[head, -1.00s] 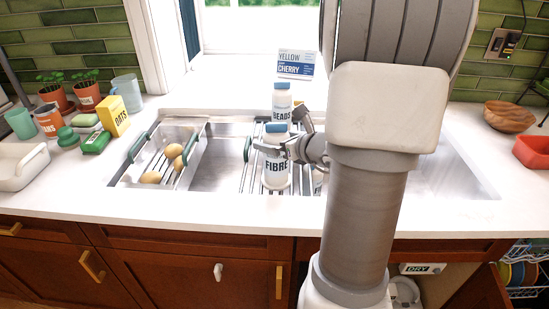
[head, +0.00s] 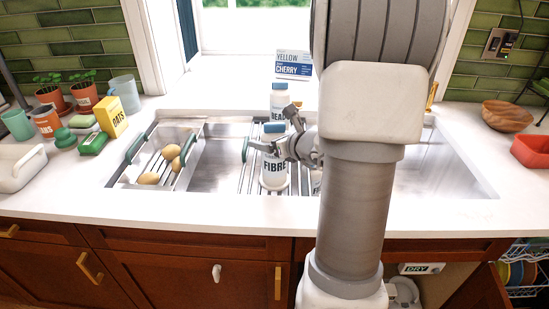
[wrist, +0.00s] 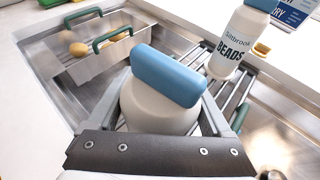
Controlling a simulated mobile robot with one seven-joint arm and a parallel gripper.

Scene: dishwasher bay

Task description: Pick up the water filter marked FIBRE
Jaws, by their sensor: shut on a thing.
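The water filter marked FIBRE (head: 273,171) is a white bottle with a blue cap, upright on the rack over the sink in the head view. My gripper (head: 272,146) is at its upper part, just below the cap. In the wrist view the blue cap and white shoulder of the FIBRE filter (wrist: 160,100) are between the two fingers of my gripper (wrist: 160,118), which are shut on it. Its label is hidden in the wrist view. I cannot tell whether its base touches the rack.
A similar bottle marked BEADS (head: 280,101) stands just behind, also in the wrist view (wrist: 237,42). A metal basket (head: 160,155) with green handles holds potatoes at left. A YELLOW/CHERRY box (head: 293,64) is at the back. The right part of the sink (head: 440,165) is clear.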

